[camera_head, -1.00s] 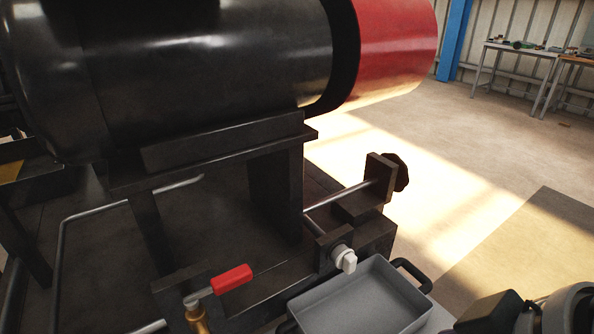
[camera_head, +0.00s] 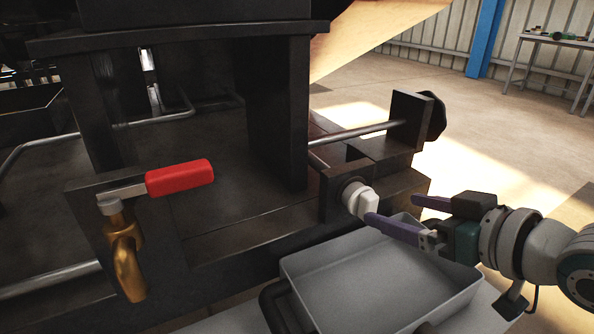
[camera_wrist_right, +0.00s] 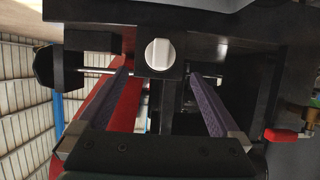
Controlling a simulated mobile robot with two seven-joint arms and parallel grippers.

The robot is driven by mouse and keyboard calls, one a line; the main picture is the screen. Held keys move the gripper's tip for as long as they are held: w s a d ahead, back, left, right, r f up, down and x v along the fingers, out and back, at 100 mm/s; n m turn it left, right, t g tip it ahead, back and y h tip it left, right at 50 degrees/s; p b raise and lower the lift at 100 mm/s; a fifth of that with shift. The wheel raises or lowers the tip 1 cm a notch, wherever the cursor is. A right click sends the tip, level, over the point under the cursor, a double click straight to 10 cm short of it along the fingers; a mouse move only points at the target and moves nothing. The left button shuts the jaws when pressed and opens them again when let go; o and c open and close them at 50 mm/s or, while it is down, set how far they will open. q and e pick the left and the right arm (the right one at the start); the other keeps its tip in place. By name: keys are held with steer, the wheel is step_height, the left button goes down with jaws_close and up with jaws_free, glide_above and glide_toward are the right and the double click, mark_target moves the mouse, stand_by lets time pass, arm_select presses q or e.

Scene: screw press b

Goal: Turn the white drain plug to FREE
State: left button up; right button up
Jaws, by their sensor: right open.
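The white drain plug (camera_head: 361,200) sticks out of a dark block on the machine's frame, above the back edge of a grey tray. In the right wrist view the plug (camera_wrist_right: 160,54) is a round white knob with a raised grip bar standing about upright in the picture. My right gripper (camera_head: 392,208) comes in from the right, open, with purple fingers; one fingertip overlaps the plug's lower edge in the head view. In the wrist view the open fingers of the gripper (camera_wrist_right: 161,82) lie either side of the plug, with nothing between them. No FREE marking is readable. My left gripper is out of view.
The grey tray (camera_head: 300,268) sits below the plug. A red lever (camera_head: 180,177) on a brass tap (camera_head: 127,262) is at the left. A rod runs to a dark handwheel (camera_head: 434,116) behind the plug. Open floor lies to the right.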

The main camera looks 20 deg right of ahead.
mark_target(375, 203)
steer(key=b+x, duration=0.2)
steer(key=x, duration=0.4)
steer(key=shift+f, duration=0.15)
steer(key=shift+w+f+b, duration=0.2)
steer(key=shift+w+b, duration=0.3)
steer(key=shift+w, duration=0.15)
steer(key=shift+c, duration=0.2)
